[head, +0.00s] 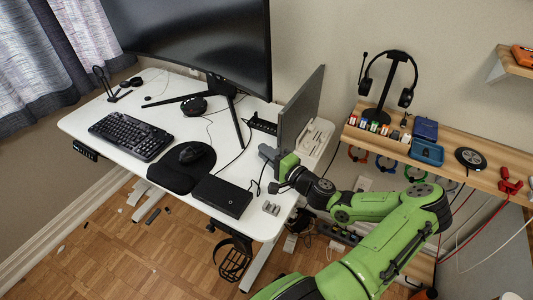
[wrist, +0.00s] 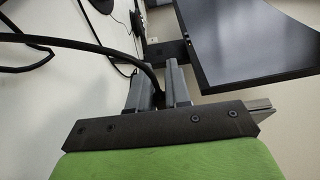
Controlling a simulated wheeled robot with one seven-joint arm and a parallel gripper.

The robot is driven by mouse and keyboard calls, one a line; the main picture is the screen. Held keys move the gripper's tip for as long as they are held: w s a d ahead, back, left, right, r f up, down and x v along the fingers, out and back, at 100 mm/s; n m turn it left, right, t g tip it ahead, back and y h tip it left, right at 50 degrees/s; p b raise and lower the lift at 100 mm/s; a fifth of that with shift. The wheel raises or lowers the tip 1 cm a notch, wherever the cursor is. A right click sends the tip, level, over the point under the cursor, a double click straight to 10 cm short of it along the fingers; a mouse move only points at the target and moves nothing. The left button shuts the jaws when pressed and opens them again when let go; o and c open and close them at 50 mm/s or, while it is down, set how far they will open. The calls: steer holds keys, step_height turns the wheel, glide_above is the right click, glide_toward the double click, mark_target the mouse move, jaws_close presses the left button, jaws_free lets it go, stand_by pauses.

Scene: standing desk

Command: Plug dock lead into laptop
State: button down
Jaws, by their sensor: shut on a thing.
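The laptop (head: 300,108) stands on the right side of the white desk, its thin screen seen nearly edge-on. In the wrist view a dark panel with a grey edge, which looks like the laptop (wrist: 250,42), fills the upper right. My gripper (head: 267,153) is just left of the laptop's lower part. In the wrist view its two grey fingers (wrist: 158,80) are shut on the black dock lead (wrist: 113,52), which arcs in from the left. The lead's plug and the laptop's port are hidden. The black dock (head: 222,196) lies flat near the desk's front right.
A large monitor (head: 200,40) on a splayed stand fills the desk's back. A keyboard (head: 131,136), a mouse on a black mat (head: 177,178) and small grey blocks (head: 271,208) lie on the desk (head: 85,121). A wooden shelf (head: 440,165) with a headset stand is at right.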

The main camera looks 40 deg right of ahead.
steer(key=shift+d, duration=0.15)
steer(key=shift+w+d, duration=0.15)
steer(key=shift+d, duration=0.15)
steer(key=shift+w+d, duration=0.2)
steer(key=shift+d, duration=0.3)
steer(key=c, duration=1)
jaws_free()
steer(key=s+p, duration=0.2)
steer(key=s, duration=1.3)
steer(key=shift+s+d, duration=0.25)
steer(key=shift+s, duration=0.15)
